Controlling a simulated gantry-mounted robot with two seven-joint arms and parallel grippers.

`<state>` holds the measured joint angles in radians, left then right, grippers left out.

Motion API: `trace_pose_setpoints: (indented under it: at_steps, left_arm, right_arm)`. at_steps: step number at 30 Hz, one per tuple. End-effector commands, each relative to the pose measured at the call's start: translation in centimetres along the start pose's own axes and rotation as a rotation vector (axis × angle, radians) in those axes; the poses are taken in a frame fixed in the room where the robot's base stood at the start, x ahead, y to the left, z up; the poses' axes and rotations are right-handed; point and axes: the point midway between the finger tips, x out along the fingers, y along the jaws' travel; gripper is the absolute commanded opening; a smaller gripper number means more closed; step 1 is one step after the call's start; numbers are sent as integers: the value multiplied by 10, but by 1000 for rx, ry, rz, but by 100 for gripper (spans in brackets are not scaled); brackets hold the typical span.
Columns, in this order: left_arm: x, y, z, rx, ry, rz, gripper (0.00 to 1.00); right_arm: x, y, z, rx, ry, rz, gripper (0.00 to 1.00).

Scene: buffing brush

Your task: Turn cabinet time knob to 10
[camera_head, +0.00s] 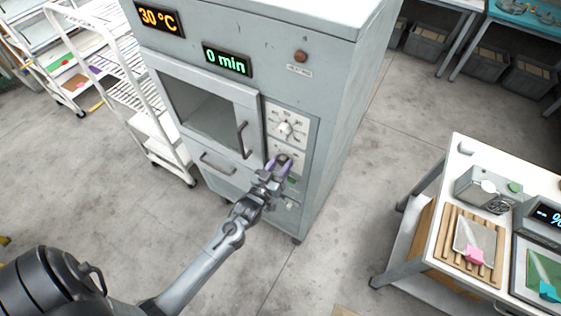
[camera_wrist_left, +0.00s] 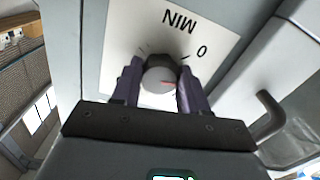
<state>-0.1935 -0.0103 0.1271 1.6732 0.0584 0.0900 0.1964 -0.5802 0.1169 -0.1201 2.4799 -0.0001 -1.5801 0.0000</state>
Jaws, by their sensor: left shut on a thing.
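The grey cabinet (camera_head: 335,120) stands in the middle of the head view. Its time display (camera_head: 227,61) reads "0 min" in green. My left gripper (camera_head: 279,164) is at the lower of the two dials on the front panel. The head view mostly hides this knob. My right gripper is not in view.
Above it is another knob (camera_head: 284,128) on its own dial. The display (camera_head: 159,17) reads 30 °C. The cabinet door has a handle (camera_head: 243,140); a second handle (camera_head: 218,164) is below. A white rack (camera_head: 140,120) stands left, a worktable (camera_head: 455,165) right. Floor between is clear.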

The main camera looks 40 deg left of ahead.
Motion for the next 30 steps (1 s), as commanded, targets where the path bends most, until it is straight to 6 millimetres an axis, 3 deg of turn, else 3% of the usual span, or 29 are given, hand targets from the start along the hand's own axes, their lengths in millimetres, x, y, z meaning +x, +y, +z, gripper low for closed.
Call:
trace_pose_setpoints:
  at_steps: [30]
  left_arm:
    - [0, -2, -2, 969, -2, 2, 13]
  right_arm:
    - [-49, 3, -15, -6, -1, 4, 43]
